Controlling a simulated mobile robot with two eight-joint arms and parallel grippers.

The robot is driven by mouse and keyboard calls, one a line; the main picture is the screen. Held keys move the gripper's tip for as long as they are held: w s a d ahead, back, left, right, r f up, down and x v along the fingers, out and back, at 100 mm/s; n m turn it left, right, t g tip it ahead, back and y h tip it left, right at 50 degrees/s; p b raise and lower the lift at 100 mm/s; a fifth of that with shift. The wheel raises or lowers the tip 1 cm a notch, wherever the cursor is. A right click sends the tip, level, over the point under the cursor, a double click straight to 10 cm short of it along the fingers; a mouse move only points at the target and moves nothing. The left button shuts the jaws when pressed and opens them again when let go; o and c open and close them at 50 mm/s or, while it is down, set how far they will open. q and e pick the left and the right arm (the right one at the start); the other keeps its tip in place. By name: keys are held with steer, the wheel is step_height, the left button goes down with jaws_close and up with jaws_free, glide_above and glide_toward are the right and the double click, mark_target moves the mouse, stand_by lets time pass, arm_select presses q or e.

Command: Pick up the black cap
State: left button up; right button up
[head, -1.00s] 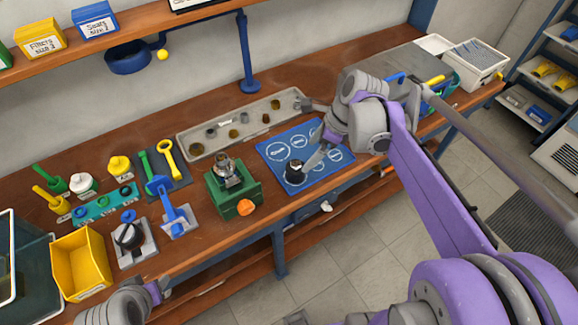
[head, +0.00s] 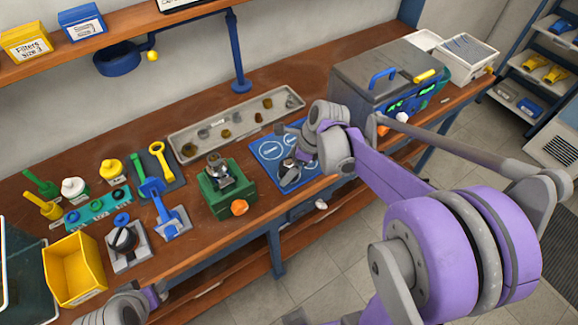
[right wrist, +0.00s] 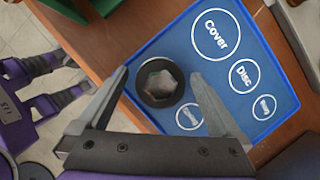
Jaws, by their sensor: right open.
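The black cap (right wrist: 160,84) is a round dark piece with a grey hexagonal middle. In the right wrist view it lies between the fingertips of my right gripper (right wrist: 158,78), which is open, with a finger on each side. In the head view the cap (head: 288,165) is on the blue mat (head: 268,149), partly covered by my right gripper (head: 298,157). I cannot tell whether the fingers touch the cap. Part of my left arm's end (head: 150,296) shows at the lower left of the head view; its fingers are not clear.
The mat carries printed circles, one labelled Cover. A green fixture (head: 228,195) with an orange knob stands just left of the mat. A grey parts tray (head: 183,150) lies behind, and a grey box (head: 362,85) with a blue handle stands to the right.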

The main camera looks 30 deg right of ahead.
steer(key=c, duration=1.5)
steer(key=shift+o, duration=0.2)
